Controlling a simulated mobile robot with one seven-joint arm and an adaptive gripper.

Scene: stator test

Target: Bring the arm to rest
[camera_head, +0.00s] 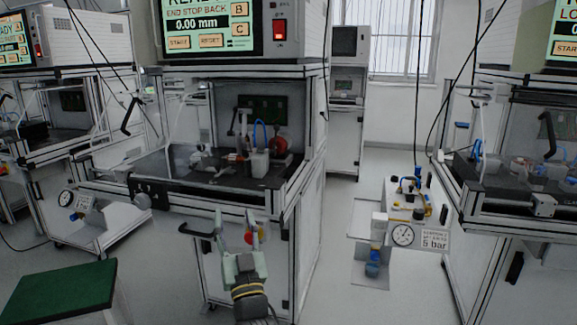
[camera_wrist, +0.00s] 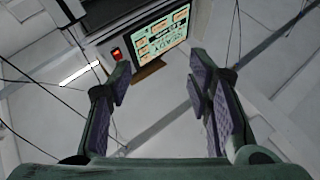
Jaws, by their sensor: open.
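My gripper (camera_head: 249,232) shows at the bottom middle of the head view, pointing up in front of the middle test station's lower cabinet. Its two fingers are apart and nothing is between them. In the wrist view my gripper (camera_wrist: 160,92) also shows open and empty, with dark ribbed pads on both fingers. Beyond the fingers, the wrist view shows a tilted screen (camera_wrist: 160,35) with a red switch beside it. The middle station (camera_head: 225,195) stands behind my gripper in the head view; I cannot tell the exact gap.
A green-topped surface (camera_head: 62,292) is at the lower left. A black handle (camera_head: 198,231) sticks out left of my gripper. Another station (camera_head: 520,210) is at the right. Grey floor shows between them.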

